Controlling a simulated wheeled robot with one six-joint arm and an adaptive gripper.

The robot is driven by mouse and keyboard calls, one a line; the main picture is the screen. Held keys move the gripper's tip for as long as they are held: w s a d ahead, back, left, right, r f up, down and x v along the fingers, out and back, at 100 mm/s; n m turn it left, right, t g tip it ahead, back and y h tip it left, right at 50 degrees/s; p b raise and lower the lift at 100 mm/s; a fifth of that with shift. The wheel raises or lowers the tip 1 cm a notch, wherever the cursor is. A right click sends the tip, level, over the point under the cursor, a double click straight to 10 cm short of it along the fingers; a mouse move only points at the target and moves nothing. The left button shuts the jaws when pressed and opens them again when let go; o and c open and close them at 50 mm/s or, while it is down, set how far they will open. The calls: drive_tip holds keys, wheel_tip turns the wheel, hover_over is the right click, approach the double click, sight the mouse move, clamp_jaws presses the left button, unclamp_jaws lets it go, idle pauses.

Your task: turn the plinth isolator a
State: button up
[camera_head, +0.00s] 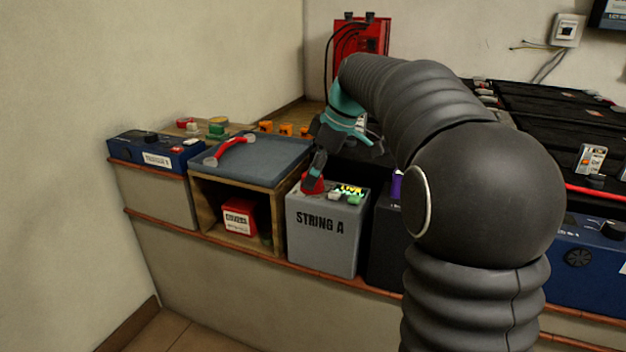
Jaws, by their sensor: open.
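A grey box labelled STRING A (322,232) stands on the ledge near the middle of the view. A small red part (311,186), which looks like the isolator's handle, sits at the left of its top. My gripper (317,172), teal with dark fingers, points down right over this red part. It is open. The fingers partly cover the red part, and I cannot tell whether they touch it or stand around it. Its turn position cannot be made out.
Left of the box is an open-fronted wooden cubby (200,212) with a red box (239,216) inside and a red handle (231,147) on its grey lid. A blue unit (152,153) stands farther left. Green and white parts (351,195) sit beside the red part. My arm hides much of the right.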

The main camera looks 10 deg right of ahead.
drive_tip(key=shift+w+a+f, duration=0.1)
drive_tip(key=shift+a+f, duration=0.15)
drive_tip(key=shift+f, duration=0.35)
drive_tip(key=c, duration=1.2)
drive_tip(key=shift+o, duration=0.2)
